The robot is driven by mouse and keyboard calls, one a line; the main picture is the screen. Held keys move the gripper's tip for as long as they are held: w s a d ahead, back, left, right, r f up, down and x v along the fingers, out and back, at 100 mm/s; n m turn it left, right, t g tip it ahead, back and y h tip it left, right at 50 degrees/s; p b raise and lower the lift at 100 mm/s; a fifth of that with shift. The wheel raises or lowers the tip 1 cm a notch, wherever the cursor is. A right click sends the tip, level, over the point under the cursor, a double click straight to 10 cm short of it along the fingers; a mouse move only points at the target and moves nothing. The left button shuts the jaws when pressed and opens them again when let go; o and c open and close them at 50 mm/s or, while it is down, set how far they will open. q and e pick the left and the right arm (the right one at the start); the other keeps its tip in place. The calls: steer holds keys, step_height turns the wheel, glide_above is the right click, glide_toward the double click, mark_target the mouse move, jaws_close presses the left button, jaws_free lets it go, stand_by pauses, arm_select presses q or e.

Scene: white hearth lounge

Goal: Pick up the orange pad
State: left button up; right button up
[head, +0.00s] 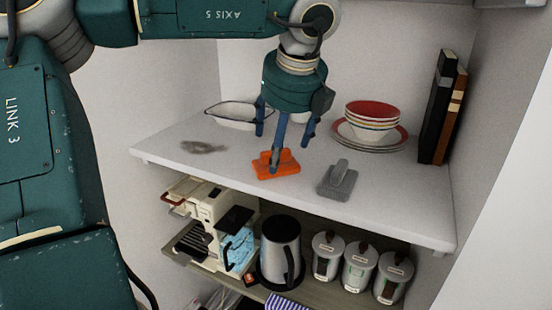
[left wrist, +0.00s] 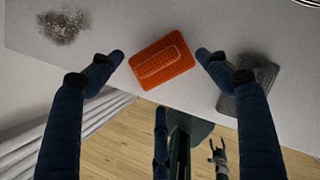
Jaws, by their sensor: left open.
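The orange pad (head: 276,163) lies on the white upper shelf near its front edge, with a raised grip bar on top. In the left wrist view the orange pad (left wrist: 162,61) sits slightly tilted between and beyond the fingertips. My left gripper (head: 286,143) points down above the pad, its blue fingers spread and empty. In the head view one finger overlaps the pad; I cannot tell whether it touches. The left gripper's fingertips (left wrist: 160,55) lie on either side of the pad in the wrist view. A small gripper shape, likely my right gripper (left wrist: 218,152), shows far below; its state is unclear.
A similar grey pad (head: 338,180) lies right of the orange one. A white dish (head: 231,115), a grey smudge (head: 203,147), stacked bowls (head: 371,118) on plates and upright books (head: 440,110) share the shelf (head: 400,200). A coffee machine, kettle and canisters stand below.

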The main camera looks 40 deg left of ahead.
arm_select(q)
steer(key=x, duration=0.3)
steer(key=shift+w+a+f+p, duration=0.2)
steer(key=shift+a+f+p, duration=0.1)
steer(key=shift+p, duration=0.1)
steer(key=shift+s+d, duration=0.1)
steer(key=shift+d, duration=0.05)
steer(key=shift+c, duration=0.3)
steer(key=shift+r, duration=0.1)
steer(key=c, duration=1.4)
steer(key=shift+c, duration=0.2)
